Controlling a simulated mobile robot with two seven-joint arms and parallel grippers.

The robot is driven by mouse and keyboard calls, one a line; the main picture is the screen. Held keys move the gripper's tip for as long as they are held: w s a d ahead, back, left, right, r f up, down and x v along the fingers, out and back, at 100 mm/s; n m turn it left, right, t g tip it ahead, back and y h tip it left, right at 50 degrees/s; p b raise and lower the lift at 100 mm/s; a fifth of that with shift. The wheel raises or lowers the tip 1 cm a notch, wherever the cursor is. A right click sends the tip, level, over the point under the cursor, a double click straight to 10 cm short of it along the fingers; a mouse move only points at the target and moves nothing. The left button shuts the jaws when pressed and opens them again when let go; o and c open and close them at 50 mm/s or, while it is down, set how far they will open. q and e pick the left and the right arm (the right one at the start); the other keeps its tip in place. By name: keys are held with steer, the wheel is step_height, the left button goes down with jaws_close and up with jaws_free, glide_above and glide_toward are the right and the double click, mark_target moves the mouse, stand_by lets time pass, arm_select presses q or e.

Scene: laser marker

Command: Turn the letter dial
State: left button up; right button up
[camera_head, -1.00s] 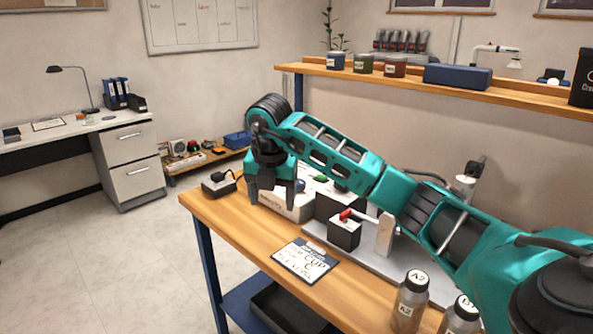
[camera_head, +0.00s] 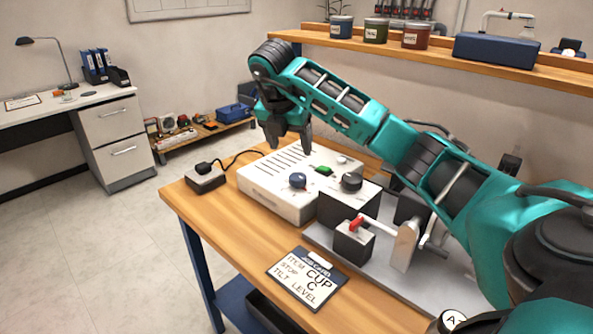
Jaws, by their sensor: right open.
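A white control box (camera_head: 262,187) sits on the wooden bench and has a dark blue round knob (camera_head: 298,181) on its front part and a green button (camera_head: 324,170). A black box (camera_head: 343,207) beside it carries a black round knob (camera_head: 351,182). Letters on either knob are too small to read, so I cannot tell which is the letter dial. My right gripper (camera_head: 290,146) is open and empty, pointing down above the rear of the white box, apart from both knobs. My left gripper is out of view.
A job card (camera_head: 306,279) on the bench reads item cup, stop C, tilt level. A black cabled box (camera_head: 205,178) sits at the bench's left corner. A shelf (camera_head: 420,57) runs behind.

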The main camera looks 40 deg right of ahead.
mark_target(298, 176)
steer(key=x, duration=1.1)
steer(key=shift+d+f+b, duration=0.1)
steer(key=shift+f+b, duration=0.15)
steer(key=shift+b, duration=0.1)
steer(key=c, duration=1)
